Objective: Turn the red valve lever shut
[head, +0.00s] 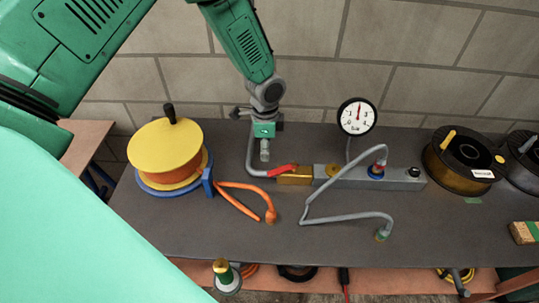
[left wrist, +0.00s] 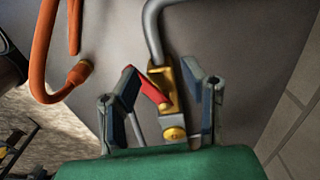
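The red valve lever (head: 282,170) sits on a brass valve (head: 297,178) at the left end of a grey metal block on the bench. In the left wrist view the lever (left wrist: 152,88) slants off the brass body (left wrist: 165,85). My left gripper (head: 265,157) points down just behind and left of the valve in the head view. In the left wrist view its two fingers (left wrist: 166,88) are spread, with the lever and valve showing between them. The lever lies close to the left finger; I cannot tell whether they touch. My right gripper is not in view.
A grey bent pipe (head: 251,152) runs to the valve. A pressure gauge (head: 357,116), grey hose (head: 347,218) and orange hose (head: 245,203) stand close by. An orange and yellow reel (head: 165,150) is left, dark spools (head: 460,160) right. The bench's front (head: 330,245) is mostly clear.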

